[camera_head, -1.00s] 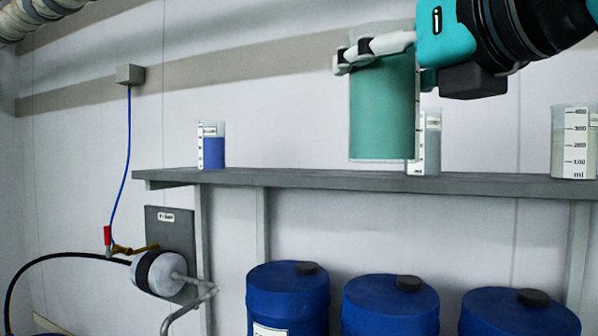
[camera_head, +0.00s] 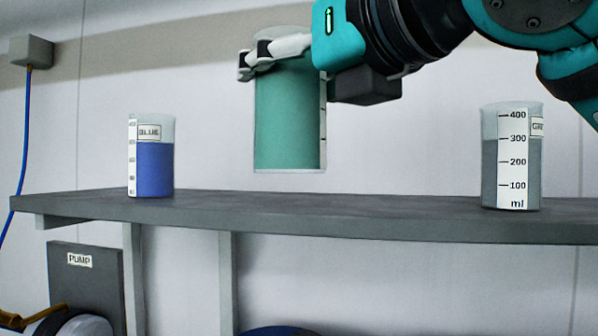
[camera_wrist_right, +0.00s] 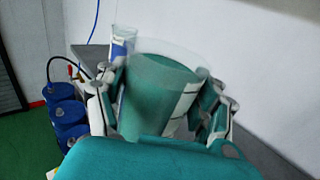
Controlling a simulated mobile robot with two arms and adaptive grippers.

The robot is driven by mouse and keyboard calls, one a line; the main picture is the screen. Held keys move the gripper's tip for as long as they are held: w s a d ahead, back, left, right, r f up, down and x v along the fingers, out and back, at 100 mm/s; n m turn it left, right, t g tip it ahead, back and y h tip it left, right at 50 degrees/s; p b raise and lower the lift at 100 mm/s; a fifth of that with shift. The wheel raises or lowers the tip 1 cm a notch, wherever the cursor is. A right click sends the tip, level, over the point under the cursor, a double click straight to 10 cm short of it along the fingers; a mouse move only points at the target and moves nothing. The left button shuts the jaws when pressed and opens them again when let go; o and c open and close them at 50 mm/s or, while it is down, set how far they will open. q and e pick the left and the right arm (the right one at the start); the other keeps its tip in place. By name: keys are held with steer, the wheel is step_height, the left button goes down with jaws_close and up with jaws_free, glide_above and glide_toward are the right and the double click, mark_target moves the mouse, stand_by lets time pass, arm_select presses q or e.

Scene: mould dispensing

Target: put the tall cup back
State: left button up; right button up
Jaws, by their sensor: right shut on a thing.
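The tall cup (camera_head: 288,125) is a clear cylinder filled with green liquid. My right gripper (camera_head: 270,55) is shut on it near the top and holds it upright. In the head view its base shows a little higher than the shelf (camera_head: 330,211), apart from it, between the blue cup and the grey cup. In the right wrist view the cup (camera_wrist_right: 155,95) stands between the two fingers (camera_wrist_right: 160,108), with a white scale strip on its right side. My left gripper is not in view.
A cup of blue liquid (camera_head: 153,165) stands on the shelf at left. A cup of grey liquid (camera_head: 490,170) with a millilitre scale stands at right. The shelf between them looks clear. A pump panel (camera_head: 88,282) is below left; blue drums (camera_wrist_right: 65,115) stand on the floor.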

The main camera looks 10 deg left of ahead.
arm_select(q)
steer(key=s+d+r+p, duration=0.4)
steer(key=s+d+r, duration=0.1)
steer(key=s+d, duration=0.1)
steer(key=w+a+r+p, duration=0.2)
steer(key=p, duration=0.1)
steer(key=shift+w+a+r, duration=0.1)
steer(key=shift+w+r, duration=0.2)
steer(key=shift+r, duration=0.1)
arm_select(e)
steer(key=w+f, duration=0.4)
steer(key=w, duration=0.8)
steer(key=shift+w, duration=0.25)
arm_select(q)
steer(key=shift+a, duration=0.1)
arm_select(e)
steer(key=shift+s+a+f, duration=0.1)
steer(key=shift+f, duration=0.05)
steer(key=o, duration=1.2)
steer(key=shift+f, duration=0.15)
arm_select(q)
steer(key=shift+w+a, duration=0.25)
arm_select(e)
steer(key=o, duration=0.5)
